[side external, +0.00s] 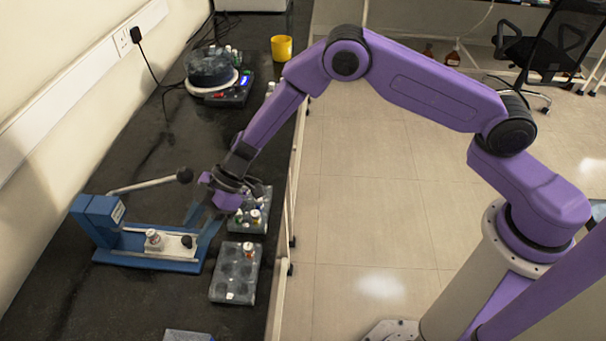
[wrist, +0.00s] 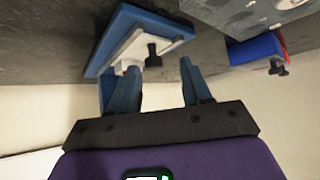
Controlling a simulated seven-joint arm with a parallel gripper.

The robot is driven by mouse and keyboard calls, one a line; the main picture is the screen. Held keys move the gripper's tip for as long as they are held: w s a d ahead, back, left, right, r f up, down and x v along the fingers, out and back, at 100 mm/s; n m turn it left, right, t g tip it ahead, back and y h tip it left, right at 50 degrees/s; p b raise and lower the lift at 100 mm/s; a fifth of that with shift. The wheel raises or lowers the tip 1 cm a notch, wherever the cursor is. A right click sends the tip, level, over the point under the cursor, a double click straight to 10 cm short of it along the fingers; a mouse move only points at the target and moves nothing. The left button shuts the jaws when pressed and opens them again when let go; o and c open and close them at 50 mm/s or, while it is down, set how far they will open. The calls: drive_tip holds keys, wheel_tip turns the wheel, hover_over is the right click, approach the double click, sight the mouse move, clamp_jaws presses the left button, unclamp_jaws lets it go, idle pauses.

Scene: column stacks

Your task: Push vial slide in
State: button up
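A blue press-like device (side external: 103,213) stands on the dark bench in the side view. Its white slide (side external: 172,245) carries a small vial (side external: 153,237) with a reddish top and has a black knob (side external: 187,241) at its right end. My gripper (side external: 199,226) is over the right end of the device, pointing down, with its blue fingers apart. In the wrist view, my gripper (wrist: 158,68) is open and empty. The black knob (wrist: 152,56) and white slide (wrist: 135,48) appear just beyond the fingertips, apparently apart from them.
A lever with a black ball (side external: 184,175) extends from the device behind my gripper. A grey rack (side external: 235,285) with one vial and another rack (side external: 262,220) with several vials stand to the right. A round-topped machine (side external: 209,68) and yellow cup (side external: 281,48) are farther back.

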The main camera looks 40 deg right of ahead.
drive_tip(key=v, duration=1.6)
drive_tip(key=s+d+r+g+h, duration=0.1)
drive_tip(key=s+d+r, duration=0.1)
drive_tip(key=s, duration=0.6)
drive_tip(key=s+d+r+m+g+h, duration=0.1)
drive_tip(key=s+d+r+h, duration=0.1)
drive_tip(key=s, duration=0.6)
drive_tip(key=shift+r+g, duration=0.3)
drive_tip(key=shift+r, duration=0.55)
drive_tip(key=shift+w, duration=0.1)
